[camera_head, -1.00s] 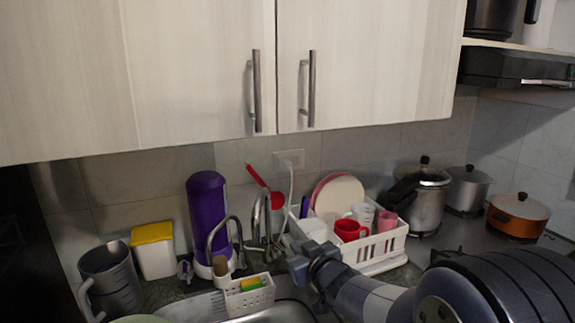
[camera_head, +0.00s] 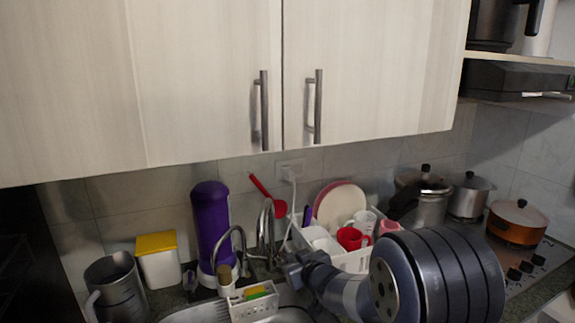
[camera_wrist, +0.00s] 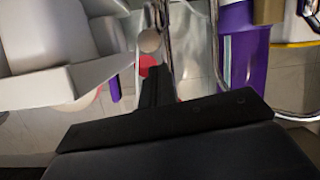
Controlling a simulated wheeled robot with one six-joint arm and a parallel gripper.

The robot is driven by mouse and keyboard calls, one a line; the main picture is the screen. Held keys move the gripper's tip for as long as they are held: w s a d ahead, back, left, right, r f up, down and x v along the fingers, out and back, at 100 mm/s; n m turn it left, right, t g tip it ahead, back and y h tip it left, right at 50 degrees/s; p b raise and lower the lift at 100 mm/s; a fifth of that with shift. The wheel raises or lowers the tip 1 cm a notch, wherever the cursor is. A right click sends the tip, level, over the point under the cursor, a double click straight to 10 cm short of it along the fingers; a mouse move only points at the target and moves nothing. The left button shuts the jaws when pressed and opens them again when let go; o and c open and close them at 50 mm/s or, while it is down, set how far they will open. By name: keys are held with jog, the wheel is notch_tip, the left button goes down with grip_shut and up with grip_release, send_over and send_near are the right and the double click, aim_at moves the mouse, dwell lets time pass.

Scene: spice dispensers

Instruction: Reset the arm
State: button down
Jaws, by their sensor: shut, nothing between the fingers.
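My gripper (camera_head: 289,270) is in front of the sink faucet (camera_head: 267,230), beside the white dish rack (camera_head: 352,262). My arm comes in from the lower right and partly covers the rack. In the wrist view, the dark fingers of my gripper (camera_wrist: 156,84) are together in a narrow post, with nothing between them. The faucet's metal pipe (camera_wrist: 185,45) shows just beyond the fingers there. In the head view the fingers are small and hard to make out.
A purple dispenser (camera_head: 209,228), a yellow-lidded white container (camera_head: 158,262) and a grey jug (camera_head: 115,287) stand left. A sponge holder (camera_head: 254,306) sits near the sink. Pots, including an orange one (camera_head: 516,223), stand right. Cabinets (camera_head: 372,75) hang above.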

jog(key=r+p, duration=0.1)
jog(key=p, duration=0.1)
jog(key=shift+w+r+g+p, duration=0.1)
jog(key=shift+w+g+p, duration=0.05)
jog(key=shift+g+p, duration=0.15)
jog(key=s+d+r, duration=0.3)
jog(key=s+r, duration=0.4)
jog(key=s, duration=0.1)
jog(key=shift+s+p, duration=0.2)
jog(key=shift+p, duration=0.15)
